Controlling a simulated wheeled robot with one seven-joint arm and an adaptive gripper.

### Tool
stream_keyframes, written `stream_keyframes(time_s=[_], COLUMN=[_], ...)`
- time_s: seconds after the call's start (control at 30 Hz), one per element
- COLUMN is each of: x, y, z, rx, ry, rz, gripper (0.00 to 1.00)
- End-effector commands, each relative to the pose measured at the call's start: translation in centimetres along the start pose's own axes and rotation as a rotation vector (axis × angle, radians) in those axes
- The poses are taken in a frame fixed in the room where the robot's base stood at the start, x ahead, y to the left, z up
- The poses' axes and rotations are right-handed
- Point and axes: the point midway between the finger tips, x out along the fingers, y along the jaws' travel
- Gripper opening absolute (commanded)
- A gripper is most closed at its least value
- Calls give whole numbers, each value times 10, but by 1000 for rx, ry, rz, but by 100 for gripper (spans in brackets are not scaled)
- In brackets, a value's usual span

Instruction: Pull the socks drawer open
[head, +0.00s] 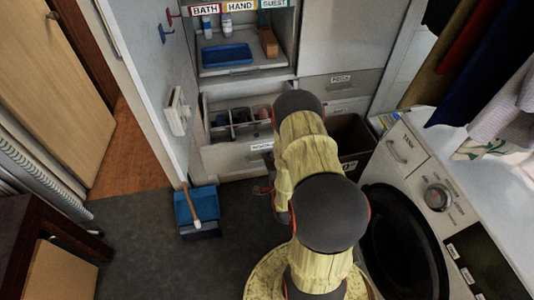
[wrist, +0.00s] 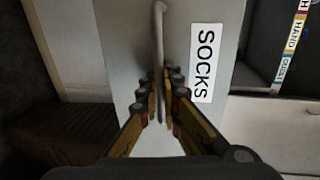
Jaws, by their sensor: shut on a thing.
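The socks drawer (head: 222,160) is in the cabinet in the head view. It stands partly out, and dividers with rolled items show inside it. Its white SOCKS label (head: 262,146) is partly covered by my arm. In the wrist view the pale drawer front (wrist: 125,60) fills the middle, with the SOCKS label (wrist: 206,62) right of the bar handle (wrist: 159,25). My gripper (wrist: 161,85) is shut on the handle, one finger on each side.
A shelf with a blue tray (head: 227,55) is above the drawer. A dark bin (head: 350,140) and a washing machine (head: 405,150) stand at right. Grey floor is clear front left.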

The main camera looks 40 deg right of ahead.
Motion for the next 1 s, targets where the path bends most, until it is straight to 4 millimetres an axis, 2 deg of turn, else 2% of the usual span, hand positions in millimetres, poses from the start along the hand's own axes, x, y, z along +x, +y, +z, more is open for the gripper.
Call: stream_keyframes(time_s=[0.47,0.5,0.6,0.87,1.0], x=[-6,-6,-6,-5,-14], y=[3,3,3,2,2], z=[0,0,0,0,0], rx=[1,1,1,0,1], ry=[0,0,0,0,1], rz=[5,5,4,2,3], gripper=[0,7,12,12,12])
